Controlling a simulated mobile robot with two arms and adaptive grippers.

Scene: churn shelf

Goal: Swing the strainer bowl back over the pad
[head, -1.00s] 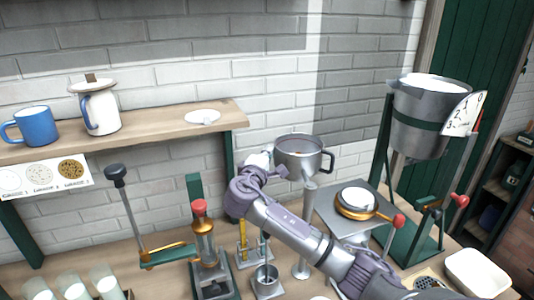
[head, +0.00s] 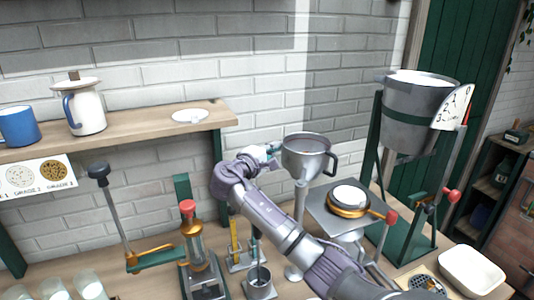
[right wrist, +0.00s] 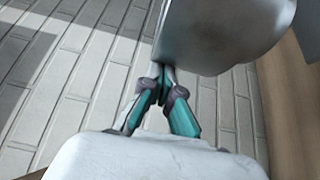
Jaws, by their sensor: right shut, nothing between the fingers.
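The strainer bowl (head: 308,158) is a grey metal bowl with a side handle, held up on a slim post in the head view. It stands left of and behind the square grey stand, which carries a white round pad (head: 348,196) in a brass ring; it is not over the pad. My right gripper (head: 268,152) is shut and empty at the bowl's left side. In the right wrist view the gripper (right wrist: 165,88) has its teal fingers together, close against the bowl's curved wall (right wrist: 215,35); I cannot tell if they touch. My left gripper is not in view.
A red-knobbed lever (head: 391,217) sticks out right of the pad. A large hopper (head: 412,135) with a dial stands at the right. A black-knobbed lever (head: 98,171) and a red-topped press (head: 190,240) stand at the left, below the wooden shelf (head: 150,125).

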